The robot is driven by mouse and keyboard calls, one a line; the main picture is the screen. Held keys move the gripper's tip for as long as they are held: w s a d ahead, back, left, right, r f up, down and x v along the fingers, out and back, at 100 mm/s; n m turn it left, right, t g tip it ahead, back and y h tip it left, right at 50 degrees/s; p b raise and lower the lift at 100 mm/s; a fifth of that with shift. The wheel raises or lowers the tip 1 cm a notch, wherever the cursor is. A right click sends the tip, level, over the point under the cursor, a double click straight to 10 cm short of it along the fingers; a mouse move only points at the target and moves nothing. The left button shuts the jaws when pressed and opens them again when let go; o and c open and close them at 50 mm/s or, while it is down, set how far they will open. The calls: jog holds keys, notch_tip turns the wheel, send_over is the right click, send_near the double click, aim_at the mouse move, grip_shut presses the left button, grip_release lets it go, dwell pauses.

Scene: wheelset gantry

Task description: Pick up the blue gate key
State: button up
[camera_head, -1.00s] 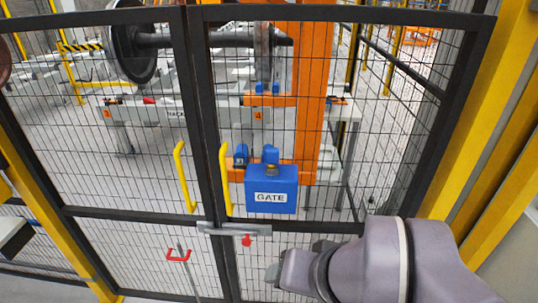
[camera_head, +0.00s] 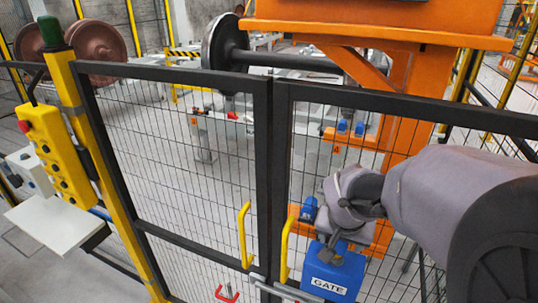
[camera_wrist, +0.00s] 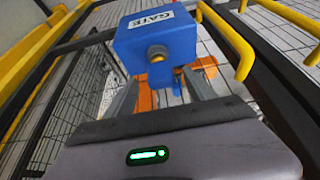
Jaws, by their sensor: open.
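The blue box marked GATE (camera_head: 332,271) is at the mesh gate, right of the yellow handles. In the wrist view this box (camera_wrist: 132,42) is beyond my fingers, its label upside down. A round fitting with a yellow centre (camera_wrist: 157,54) is on its near face; I cannot tell whether it is the blue gate key or its socket. In the head view my gripper hides that spot. My gripper (camera_head: 336,248) is just above the box; in the wrist view its fingers (camera_wrist: 162,84) are apart, with nothing clearly held between them.
Yellow handles (camera_head: 244,236) stand on the black-framed mesh gate. Another blue device (camera_head: 308,208) is on the orange post behind. A yellow control box (camera_head: 55,150) is at the left. Wheelsets (camera_head: 222,50) stand beyond the fence.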

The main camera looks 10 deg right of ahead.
aim_at(339, 245)
jog(key=x, duration=0.2)
jog(key=b+x, duration=0.1)
jog(key=x, duration=0.2)
jog(key=shift+w+d, duration=0.1)
jog(key=shift+w, duration=0.2)
jog(key=shift+s+r, duration=0.1)
jog(key=shift+s, duration=0.05)
grip_shut()
